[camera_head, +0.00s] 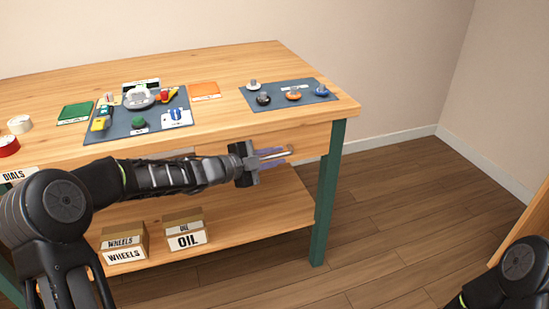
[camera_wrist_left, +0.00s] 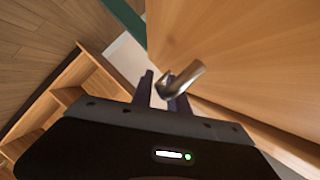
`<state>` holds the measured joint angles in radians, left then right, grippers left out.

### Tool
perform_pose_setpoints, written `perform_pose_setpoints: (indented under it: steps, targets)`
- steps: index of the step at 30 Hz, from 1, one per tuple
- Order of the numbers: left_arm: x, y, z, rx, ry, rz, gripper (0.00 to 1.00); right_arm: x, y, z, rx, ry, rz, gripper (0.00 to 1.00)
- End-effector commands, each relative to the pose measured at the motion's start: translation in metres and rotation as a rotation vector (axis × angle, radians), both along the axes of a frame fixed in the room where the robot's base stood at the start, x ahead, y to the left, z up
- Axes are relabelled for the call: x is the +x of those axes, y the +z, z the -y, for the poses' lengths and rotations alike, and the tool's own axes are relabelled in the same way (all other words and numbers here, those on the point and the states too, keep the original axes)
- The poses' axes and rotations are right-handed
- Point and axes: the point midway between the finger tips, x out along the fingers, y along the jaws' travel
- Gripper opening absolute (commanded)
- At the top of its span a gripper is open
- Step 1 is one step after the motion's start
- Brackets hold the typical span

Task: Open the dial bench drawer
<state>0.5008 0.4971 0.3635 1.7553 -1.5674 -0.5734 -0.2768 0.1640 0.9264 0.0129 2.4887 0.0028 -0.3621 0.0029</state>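The dial bench (camera_head: 215,95) is a wooden table with green legs. Its drawer front (camera_head: 310,137) is below the top at the right and looks flush with the bench. The drawer handle (camera_wrist_left: 187,80) is a shiny metal bar standing out from the wood in the left wrist view. My left gripper (camera_head: 275,157) is at this handle, its fingers close together on either side of the bar (camera_wrist_left: 162,92). The gripper appears shut on it, though the exact contact is partly hidden. My right arm shows at the lower right, but its gripper is out of view.
Two mats (camera_head: 97,136) (camera_head: 272,103) with dial parts lie on the bench top. Boxes marked WHEELS (camera_head: 124,254) and OIL (camera_head: 188,240) stand on the lower shelf. The floor (camera_head: 400,215) right of the bench is clear.

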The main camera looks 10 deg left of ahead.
Motion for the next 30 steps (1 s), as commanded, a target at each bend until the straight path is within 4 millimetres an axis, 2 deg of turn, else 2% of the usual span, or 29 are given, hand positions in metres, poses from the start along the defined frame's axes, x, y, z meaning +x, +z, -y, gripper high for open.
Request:
perform_pose_setpoints:
  steps: [5, 13, 30]
  targets:
    - [-0.0001, 0.0003, -0.0001, 0.000, 0.000, 0.000, 0.20, 0.0001, 0.0003, 0.0000, 0.000, 0.000, 0.000, 0.36]
    - [-0.0002, 0.0003, -0.0003, 0.000, 0.000, 0.000, 0.00, 0.0000, 0.0003, -0.0001, 0.000, 0.000, 0.000, 0.36]
    - [-0.0003, 0.0000, -0.0006, 0.000, 0.001, 0.000, 0.00, -0.0002, 0.0003, -0.0002, 0.000, 0.000, 0.000, 0.36]
